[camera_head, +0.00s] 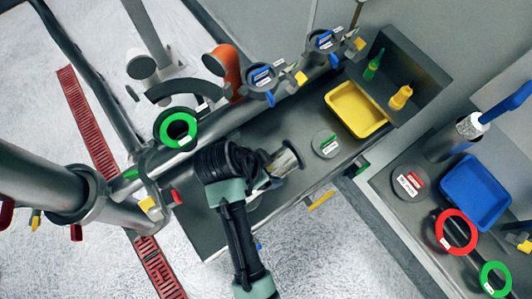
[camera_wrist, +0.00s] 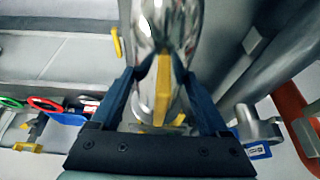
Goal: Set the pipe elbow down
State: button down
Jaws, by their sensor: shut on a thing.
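The pipe elbow is the shiny metal piece (camera_head: 286,160) at the end of my gripper (camera_head: 268,170), over the dark grey work shelf. In the wrist view the polished metal (camera_wrist: 170,28) fills the upper middle, between the two dark blue fingers of my gripper (camera_wrist: 158,82). The fingers are shut on it from both sides. Part of the elbow is hidden by my gripper in the head view. I cannot tell whether its lower end touches the shelf.
The shelf (camera_head: 215,225) holds a round grey disc (camera_head: 325,144) and a yellow tray (camera_head: 355,108), right of the elbow. A green ring (camera_head: 163,128) and large pipes with clamps stand left and behind. A blue tray (camera_head: 476,190) and red ring (camera_head: 441,231) are on the right bench.

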jog(key=shift+f+p, duration=0.3)
jog(key=shift+f, duration=1.95)
jog(key=shift+f, duration=0.1)
grip_release()
